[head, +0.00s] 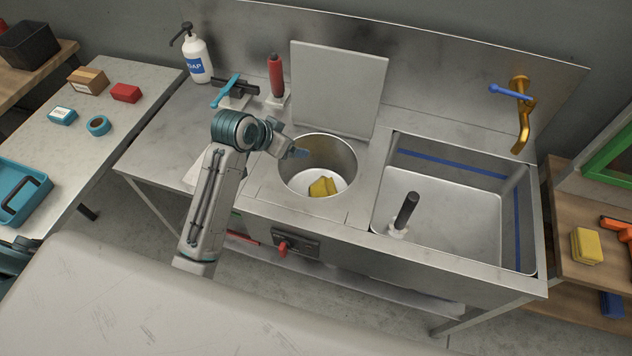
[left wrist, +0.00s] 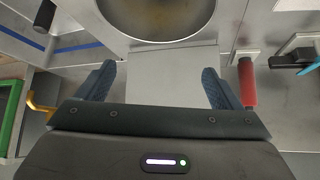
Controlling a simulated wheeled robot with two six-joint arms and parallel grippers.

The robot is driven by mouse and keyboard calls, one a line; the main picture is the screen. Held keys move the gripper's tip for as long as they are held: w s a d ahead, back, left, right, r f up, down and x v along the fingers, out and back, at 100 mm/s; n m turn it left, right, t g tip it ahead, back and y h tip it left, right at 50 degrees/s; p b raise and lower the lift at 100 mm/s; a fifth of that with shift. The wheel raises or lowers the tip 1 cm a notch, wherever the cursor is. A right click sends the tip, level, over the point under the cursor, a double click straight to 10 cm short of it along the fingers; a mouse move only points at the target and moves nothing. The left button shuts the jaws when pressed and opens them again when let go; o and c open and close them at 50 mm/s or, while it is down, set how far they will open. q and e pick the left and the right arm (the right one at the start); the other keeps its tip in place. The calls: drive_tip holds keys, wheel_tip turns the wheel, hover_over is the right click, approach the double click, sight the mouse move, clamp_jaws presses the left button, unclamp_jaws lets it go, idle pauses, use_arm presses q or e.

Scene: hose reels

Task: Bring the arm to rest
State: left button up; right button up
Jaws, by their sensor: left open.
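My left arm (head: 205,205) reaches up over the front of the steel counter and bends right. My left gripper (head: 300,152) is at the near-left rim of the round basin (head: 340,150), partly hidden by its own wrist. In the left wrist view my left gripper (left wrist: 158,85) is open, with its two blue fingers wide apart and nothing held between them. Behind them are the grey square lid (left wrist: 165,75) and the basin (left wrist: 140,38). My right gripper is not in view.
A yellow object (head: 322,187) lies in the basin. The lid (head: 338,88) stands upright behind it. A soap bottle (head: 197,58), a blue-handled valve (head: 226,92) and a red-handled tool (head: 276,76) stand at back left. The sink (head: 450,235) holds a dark upright post (head: 406,212).

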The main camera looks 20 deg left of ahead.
use_arm(q)
drive_tip(key=s+a+f+n+g+y, duration=0.2)
drive_tip(key=s+f, duration=0.1)
drive_tip(key=s, duration=1.2)
drive_tip(key=s+a+f+n+g+y, duration=0.15)
drive_tip(key=s+f, duration=0.25)
drive_tip(key=s, duration=1.1)
drive_tip(key=a+f+g+b, duration=0.25)
drive_tip(key=f+b, duration=0.35)
drive_tip(key=f, duration=2.8)
drive_tip(key=s+a+f+b, duration=0.1)
drive_tip(key=s+f+b, duration=0.1)
drive_tip(key=s+f, duration=0.7)
drive_tip(key=s+a+f+b, duration=0.1)
drive_tip(key=s+f+b, duration=0.2)
drive_tip(key=s+f, duration=0.7)
wheel_tip(320, 180, down, 7)
drive_tip(key=shift+f, duration=0.1)
